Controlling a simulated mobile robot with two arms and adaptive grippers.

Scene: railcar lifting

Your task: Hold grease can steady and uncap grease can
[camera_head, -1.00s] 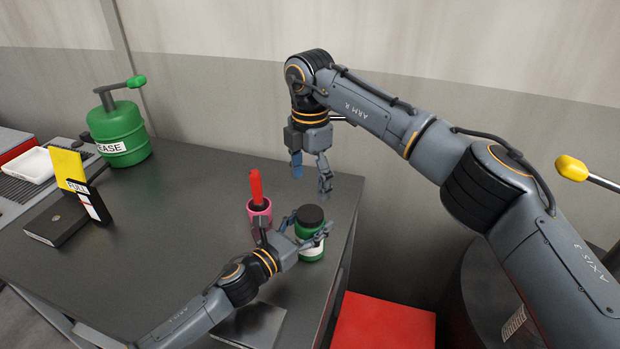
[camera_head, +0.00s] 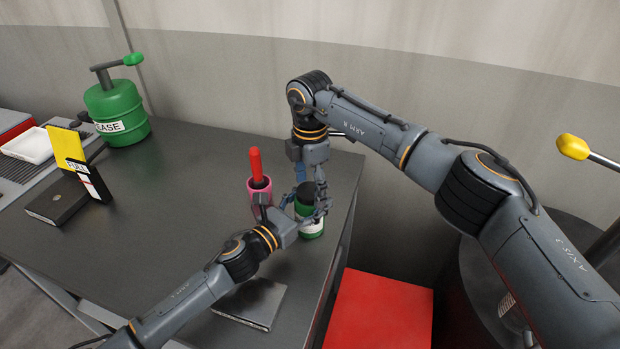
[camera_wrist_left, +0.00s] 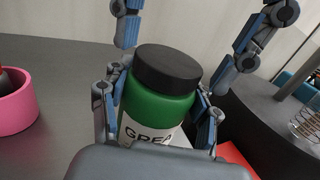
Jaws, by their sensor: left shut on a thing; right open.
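The grease can (camera_head: 311,228) is a small green jar with a white label, standing upright near the table's right edge. Its black cap (camera_head: 306,190) is on. In the left wrist view the can (camera_wrist_left: 155,108) and its cap (camera_wrist_left: 167,68) show large. My left gripper (camera_head: 303,222) is shut around the can's body; its fingers (camera_wrist_left: 158,115) press both sides. My right gripper (camera_head: 311,190) is open, pointing down, with its fingers on either side of the cap. In the left wrist view its fingers stand apart from the cap, above and to both sides.
A pink cup (camera_head: 260,196) with a red-handled tool (camera_head: 256,165) stands just left of the can. A large green grease pump (camera_head: 117,112), a black box (camera_head: 58,200) and a yellow card (camera_head: 67,148) are at the left. A red surface (camera_head: 382,312) lies below the table's right edge.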

